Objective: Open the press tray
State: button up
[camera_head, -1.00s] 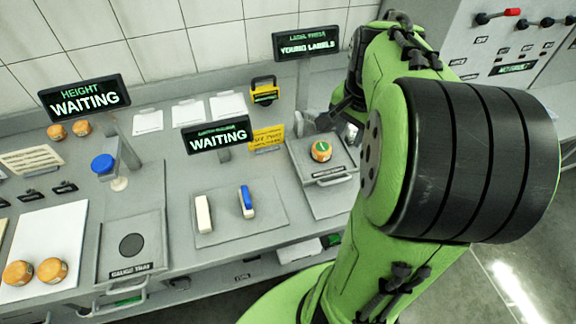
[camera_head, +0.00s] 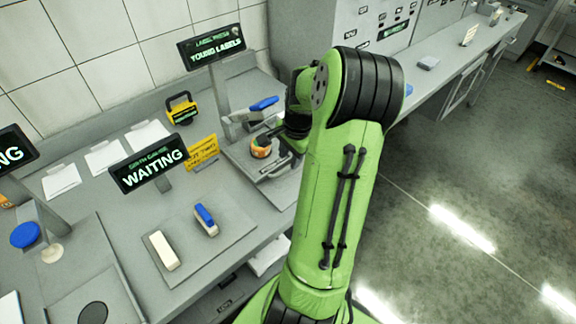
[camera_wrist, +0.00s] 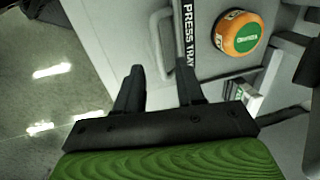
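The press tray (camera_wrist: 208,62) is a grey plate lettered "PRESS TRAY" in the wrist view. An orange cheese wheel with a green label (camera_wrist: 238,33) sits on it. A pale bar handle (camera_wrist: 157,42) runs along the tray's front edge. My gripper (camera_wrist: 158,80) is open and empty, with its two dark fingers pointing toward the handle and apparently short of it. In the head view the cheese (camera_head: 262,148) shows beside my gripper (camera_head: 277,140), and my arm hides part of the tray. I cannot tell how far out the tray stands.
The label press sign (camera_head: 212,46) reads "YOUNG LABELS". A blue lever (camera_head: 264,103) stands behind the tray. A "WAITING" sign (camera_head: 149,163), a yellow notice (camera_head: 202,152), a white block (camera_head: 164,250) and a blue-topped block (camera_head: 206,220) are left. Open floor (camera_head: 480,200) lies right.

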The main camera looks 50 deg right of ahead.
aim_at(288, 167)
jog(key=f, duration=0.3)
jog(key=shift+w+d+f, duration=0.1)
jog(key=shift+w+f, duration=0.15)
jog(key=shift+w, duration=0.1)
grip_shut()
